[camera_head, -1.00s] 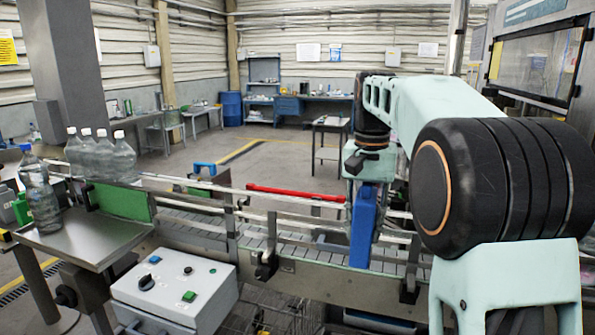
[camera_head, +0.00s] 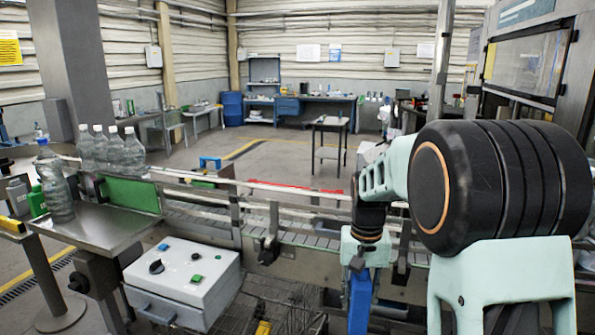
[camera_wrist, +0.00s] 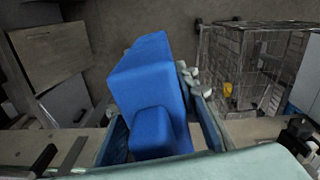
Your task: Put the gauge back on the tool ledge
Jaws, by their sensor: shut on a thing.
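My gripper (camera_head: 361,262) hangs at the end of my arm on the near side of the conveyor, pointing down. It is shut on a blue blocky object (camera_head: 359,303), which appears to be the gauge. The blue object's lower end is cut off by the bottom of the head view. In the wrist view the blue gauge (camera_wrist: 150,85) fills the middle, between the two fingers of my gripper (camera_wrist: 161,135). It has a long body with a smaller raised block at the near end. I cannot pick out the tool ledge for certain in either view.
The conveyor with rails (camera_head: 300,235) runs across behind my gripper, with a red bar (camera_head: 295,187) along it. A control box (camera_head: 183,283) and a wire basket (camera_head: 275,300) stand to the left; the basket (camera_wrist: 255,70) is right in the wrist view. Clear bottles (camera_head: 113,150) stand far left.

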